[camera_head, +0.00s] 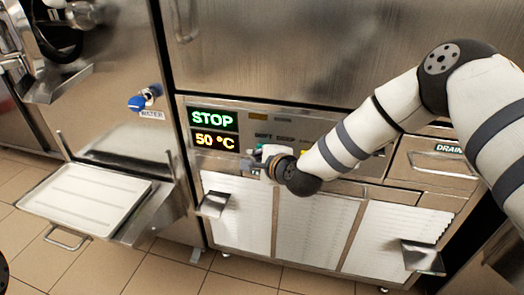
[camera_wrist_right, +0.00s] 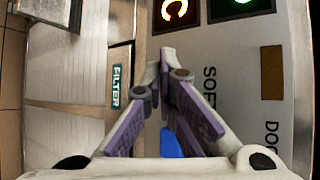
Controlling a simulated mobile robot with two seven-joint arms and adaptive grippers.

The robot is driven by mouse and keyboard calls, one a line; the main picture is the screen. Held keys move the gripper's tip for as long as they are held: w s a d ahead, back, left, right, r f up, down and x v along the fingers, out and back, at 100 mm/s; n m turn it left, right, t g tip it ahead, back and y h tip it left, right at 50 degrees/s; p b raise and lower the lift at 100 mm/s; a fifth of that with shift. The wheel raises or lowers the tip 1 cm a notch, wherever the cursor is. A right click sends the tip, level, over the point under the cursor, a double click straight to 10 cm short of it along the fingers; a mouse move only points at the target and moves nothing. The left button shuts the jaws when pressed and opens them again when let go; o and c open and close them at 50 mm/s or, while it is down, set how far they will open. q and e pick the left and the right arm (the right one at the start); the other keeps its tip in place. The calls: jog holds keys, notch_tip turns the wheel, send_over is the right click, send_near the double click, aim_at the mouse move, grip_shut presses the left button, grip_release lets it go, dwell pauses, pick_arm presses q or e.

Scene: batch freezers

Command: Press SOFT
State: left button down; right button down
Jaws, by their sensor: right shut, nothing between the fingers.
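The control panel (camera_head: 310,122) of the freezer carries a display (camera_head: 213,129) reading STOP in green and 50 °C in orange. The SOFT label shows at the right in the right wrist view (camera_wrist_right: 209,88), turned on its side. My right gripper (camera_head: 254,160) is in front of the panel, just right of and below the display. In the right wrist view its fingers (camera_wrist_right: 168,58) are shut and empty, with the tips beside the SOFT label. A blue part (camera_wrist_right: 170,143) shows between the fingers. I cannot tell whether the tips touch the panel. My left gripper is not in view.
A FILTER label (camera_wrist_right: 116,86) is left of the fingers in the wrist view. A brown button (camera_wrist_right: 272,58) sits right of SOFT. Tiled floor lies in front.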

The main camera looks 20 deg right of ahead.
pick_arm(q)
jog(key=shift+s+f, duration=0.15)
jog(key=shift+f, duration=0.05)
pick_arm(e)
jog(key=shift+w+d, duration=0.3)
jog(key=shift+w, duration=0.1)
dwell(0.5)
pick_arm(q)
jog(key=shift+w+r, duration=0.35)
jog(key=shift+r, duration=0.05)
pick_arm(e)
jog(key=shift+s+a, duration=0.55)
jog(key=shift+s, duration=0.25)
